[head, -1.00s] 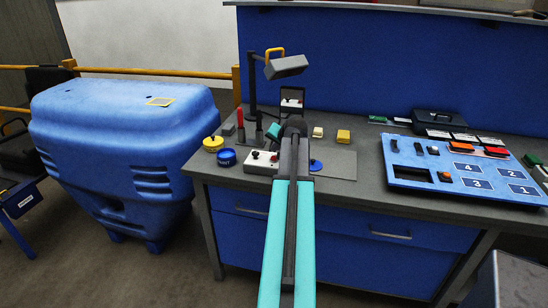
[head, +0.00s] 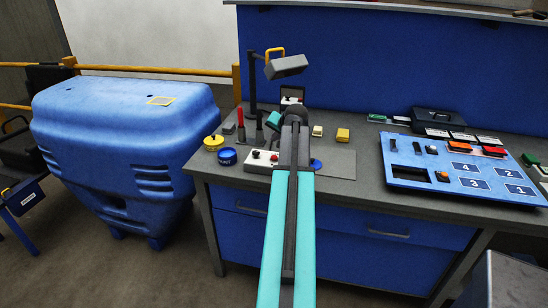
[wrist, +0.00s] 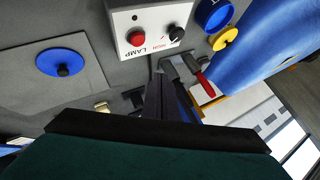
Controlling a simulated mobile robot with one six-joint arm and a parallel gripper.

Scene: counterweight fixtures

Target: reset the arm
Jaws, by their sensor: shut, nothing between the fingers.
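My arm reaches forward over the workbench (head: 345,207) in the head view, and its links hide my gripper there. In the wrist view my gripper (wrist: 166,100) shows as dark fingers, shut and empty, seen over the bench top. A white lamp control box (wrist: 150,25) with a red button and a black knob lies just beyond the fingers. It also shows in the head view (head: 259,166), left of my arm. A blue disc with a black knob (wrist: 62,62) lies on a grey plate to the left in the wrist view.
A desk lamp (head: 286,67) stands behind my arm. A blue numbered panel (head: 408,172) lies right. A large blue bin (head: 120,130) stands left of the bench.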

